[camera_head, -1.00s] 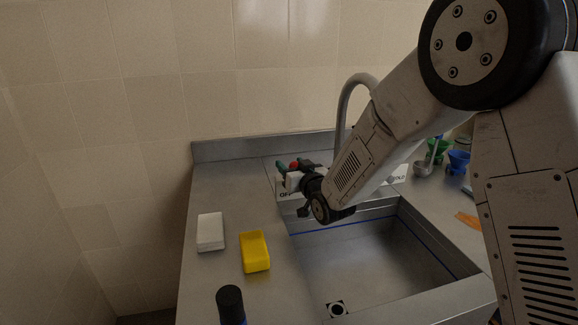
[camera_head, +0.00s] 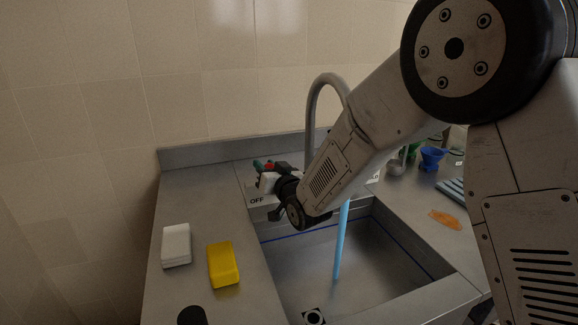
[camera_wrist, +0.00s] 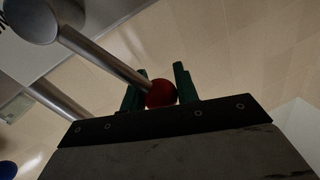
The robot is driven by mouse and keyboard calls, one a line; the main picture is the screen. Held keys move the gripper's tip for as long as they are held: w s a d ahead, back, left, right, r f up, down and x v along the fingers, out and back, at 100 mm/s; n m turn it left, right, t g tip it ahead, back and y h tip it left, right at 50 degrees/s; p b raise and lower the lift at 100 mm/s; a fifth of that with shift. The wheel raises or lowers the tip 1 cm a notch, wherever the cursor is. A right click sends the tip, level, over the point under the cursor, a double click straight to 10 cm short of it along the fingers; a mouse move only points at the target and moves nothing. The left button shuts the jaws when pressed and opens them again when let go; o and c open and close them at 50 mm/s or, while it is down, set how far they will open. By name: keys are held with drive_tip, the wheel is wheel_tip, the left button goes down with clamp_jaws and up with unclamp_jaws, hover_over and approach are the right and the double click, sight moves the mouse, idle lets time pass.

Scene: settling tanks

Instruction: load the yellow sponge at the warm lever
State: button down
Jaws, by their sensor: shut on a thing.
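The yellow sponge (camera_head: 223,264) lies on the steel counter left of the sink, away from my gripper. My gripper (camera_head: 263,165) is behind the sink's back left corner, above a panel marked OFF (camera_head: 257,200). In the wrist view, the green fingers of my gripper (camera_wrist: 158,82) are shut on a red ball knob (camera_wrist: 160,94) at the end of a metal lever rod (camera_wrist: 103,57). The knob also shows small in the head view (camera_head: 269,166). A blue stream of water (camera_head: 341,240) falls into the sink. My arm hides part of the panel and the tap.
The sink (camera_head: 385,255) has a blue line on its wall. A white block (camera_head: 176,244) and a dark cap (camera_head: 192,316) are left of it. A ladle (camera_head: 395,168), a blue cup (camera_head: 432,158) and an orange cloth (camera_head: 445,219) are on the right. The tap (camera_head: 312,110) arches behind my arm.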

idle(0.3)
drive_tip(key=c, duration=1.1)
unclamp_jaws()
drive_tip(key=shift+o, duration=0.2)
drive_tip(key=shift+d, duration=0.1)
drive_tip(key=shift+s+d, duration=0.1)
drive_tip(key=shift+s, duration=0.05)
drive_tip(key=v, duration=0.7)
drive_tip(key=shift+s, duration=0.2)
drive_tip(key=shift+d+f, duration=0.1)
